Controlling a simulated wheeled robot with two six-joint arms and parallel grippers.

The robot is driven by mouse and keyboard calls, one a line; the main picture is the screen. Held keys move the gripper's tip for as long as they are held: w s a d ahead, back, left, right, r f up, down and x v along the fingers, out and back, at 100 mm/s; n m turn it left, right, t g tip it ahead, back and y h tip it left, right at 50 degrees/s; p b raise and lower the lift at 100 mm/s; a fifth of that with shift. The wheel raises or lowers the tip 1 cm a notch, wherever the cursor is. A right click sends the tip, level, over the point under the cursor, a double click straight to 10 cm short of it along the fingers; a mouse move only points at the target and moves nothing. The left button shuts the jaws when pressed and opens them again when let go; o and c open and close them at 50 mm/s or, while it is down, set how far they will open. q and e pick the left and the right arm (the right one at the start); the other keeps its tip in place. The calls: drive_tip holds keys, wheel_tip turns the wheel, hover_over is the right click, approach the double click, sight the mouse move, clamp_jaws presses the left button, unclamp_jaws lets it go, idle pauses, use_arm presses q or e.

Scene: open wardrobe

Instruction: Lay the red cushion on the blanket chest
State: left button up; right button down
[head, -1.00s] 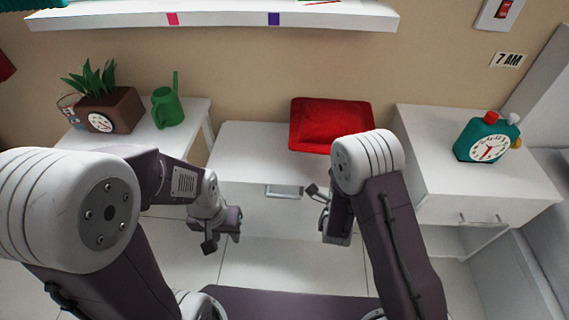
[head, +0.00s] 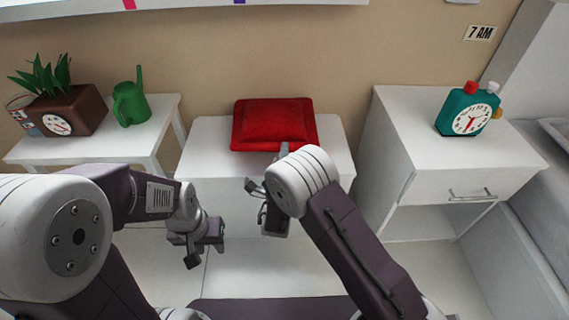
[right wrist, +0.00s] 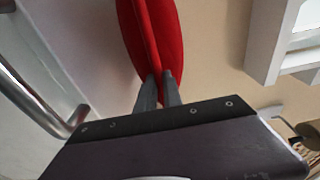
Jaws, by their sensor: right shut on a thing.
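The red cushion (head: 272,120) is over the back part of the white blanket chest top (head: 205,160), between the two side tables. My right gripper (head: 284,148) is shut on the cushion's near edge. The right wrist view shows its two fingers (right wrist: 158,88) pinching the rim of the cushion (right wrist: 150,35). I cannot tell whether the cushion touches the chest top. My left gripper (head: 207,240) hangs empty in front of the chest at its left, and its fingers are not clear. My right arm hides part of the chest front.
A white table at left (head: 160,108) holds a potted plant (head: 65,108) and a green watering can (head: 131,103). A white cabinet at right (head: 400,125) holds a teal clock (head: 468,110). A white shelf (head: 200,18) is on the wall above. The chest top left of the cushion is clear.

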wheel_tip(320, 180, down, 4)
drive_tip(key=b, duration=0.3)
drive_tip(key=shift+f, duration=0.15)
drive_tip(key=shift+r, duration=0.25)
drive_tip(key=c, duration=1.9)
unclamp_jaws()
drive_tip(key=shift+f, duration=0.2)
drive_tip(key=o, duration=0.4)
